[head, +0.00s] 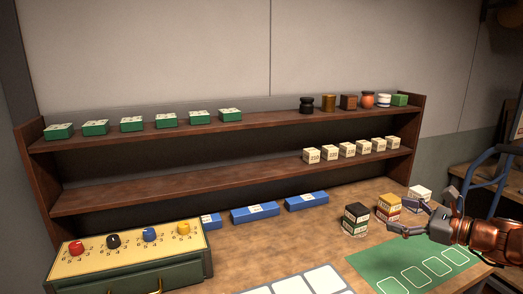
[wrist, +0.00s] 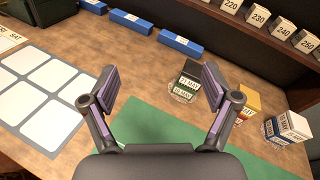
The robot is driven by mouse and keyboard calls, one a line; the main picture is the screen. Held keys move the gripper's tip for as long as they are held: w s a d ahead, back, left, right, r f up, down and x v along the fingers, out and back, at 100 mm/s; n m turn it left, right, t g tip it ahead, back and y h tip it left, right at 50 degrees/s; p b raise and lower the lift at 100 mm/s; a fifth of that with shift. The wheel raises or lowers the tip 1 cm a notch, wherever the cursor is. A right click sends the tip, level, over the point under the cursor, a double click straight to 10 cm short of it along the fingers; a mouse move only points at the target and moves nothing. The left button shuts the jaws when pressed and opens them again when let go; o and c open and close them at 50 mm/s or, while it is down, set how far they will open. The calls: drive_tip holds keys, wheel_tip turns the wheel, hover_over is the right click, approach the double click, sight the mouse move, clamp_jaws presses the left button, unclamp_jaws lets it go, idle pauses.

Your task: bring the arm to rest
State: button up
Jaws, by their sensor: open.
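My gripper (head: 424,217) is at the right of the head view, above the counter by the green mat, with its fingers spread and nothing between them. In the wrist view the two fingers (wrist: 158,95) stand wide apart over the green mat (wrist: 150,125). A yellow-topped stack (head: 388,205) and a white-topped stack (head: 420,193) stand close behind the gripper.
The wooden shelf (head: 230,190) holds green boxes (head: 95,128), numbered cubes (head: 347,150) and small jars. Blue boxes (head: 255,213) lie on the counter. A panel with coloured knobs (head: 130,245) is at left. A card with white squares (head: 310,280) lies in front; bare counter lies between.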

drive_tip(key=s+a+f+n+g+y, duration=0.1)
drive_tip(key=s+a+n+g, duration=0.25)
drive_tip(key=a, duration=0.45)
drive_tip(key=s+a+f+n+g, duration=0.1)
drive_tip(key=s+a+n+g, duration=0.1)
drive_tip(key=a+n, duration=0.35)
drive_tip(key=s+a+f+n+g+h, duration=0.1)
drive_tip(key=s+a+f+n+g, duration=0.2)
drive_tip(key=s+a, duration=0.3)
drive_tip(key=s+a+f+n+g+h, duration=0.2)
drive_tip(key=s+a+n+g, duration=0.1)
drive_tip(key=s+a, duration=0.25)
drive_tip(key=s+d+f+n+g+h, duration=0.1)
drive_tip(key=s+d+f+n+h, duration=0.15)
drive_tip(key=s, duration=0.35)
drive_tip(key=s+d+f+n+g+h, duration=0.1)
drive_tip(key=s+d+f+n+h, duration=0.1)
drive_tip(key=s+n+h, duration=0.3)
drive_tip(key=s+d+f+n+g+h, duration=0.1)
drive_tip(key=s+d+f+n, duration=0.1)
drive_tip(key=s, duration=0.6)
wheel_tip(320, 180, down, 12)
drive_tip(key=g+b, duration=0.1)
drive_tip(key=b, duration=0.9)
wheel_tip(320, 180, up, 19)
drive_tip(key=t+p, duration=0.1)
drive_tip(key=p, duration=1.6)
drive_tip(key=shift+w, duration=0.25)
